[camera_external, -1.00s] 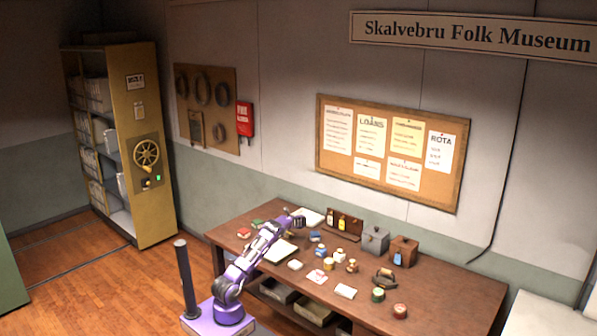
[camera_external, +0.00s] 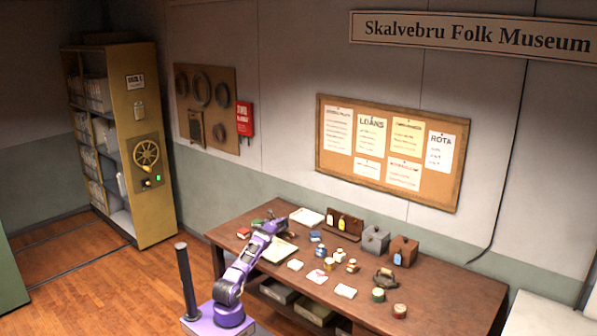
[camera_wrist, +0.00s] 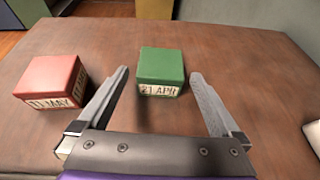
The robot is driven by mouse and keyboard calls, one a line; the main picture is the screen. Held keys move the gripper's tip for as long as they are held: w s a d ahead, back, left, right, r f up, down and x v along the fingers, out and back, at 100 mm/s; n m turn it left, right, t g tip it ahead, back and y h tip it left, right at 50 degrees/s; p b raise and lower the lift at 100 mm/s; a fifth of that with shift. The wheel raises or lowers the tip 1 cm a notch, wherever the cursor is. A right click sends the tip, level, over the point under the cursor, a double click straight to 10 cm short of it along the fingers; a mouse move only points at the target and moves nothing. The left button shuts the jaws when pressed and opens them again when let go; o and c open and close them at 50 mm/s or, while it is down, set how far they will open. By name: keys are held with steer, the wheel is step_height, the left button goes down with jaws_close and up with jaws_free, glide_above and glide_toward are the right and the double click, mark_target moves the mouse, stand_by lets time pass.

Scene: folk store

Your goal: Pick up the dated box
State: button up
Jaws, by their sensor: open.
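Two small dated boxes sit on the brown table. The green box (camera_wrist: 160,66) reads "21 APR" on its near face. My gripper (camera_wrist: 160,78) is open and empty. Its fingers point towards the green box, which appears between the fingertips; whether they reach around it I cannot tell.
The table (camera_external: 450,290) holds several small tins and boxes to the right. A white paper or book (camera_external: 280,250) lies near my arm. A pale object (camera_wrist: 313,138) shows at the wrist view's right edge. The tabletop around the two boxes is mostly clear.

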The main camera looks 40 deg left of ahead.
steer(key=shift+x, duration=1.15)
steer(key=c, duration=1.4)
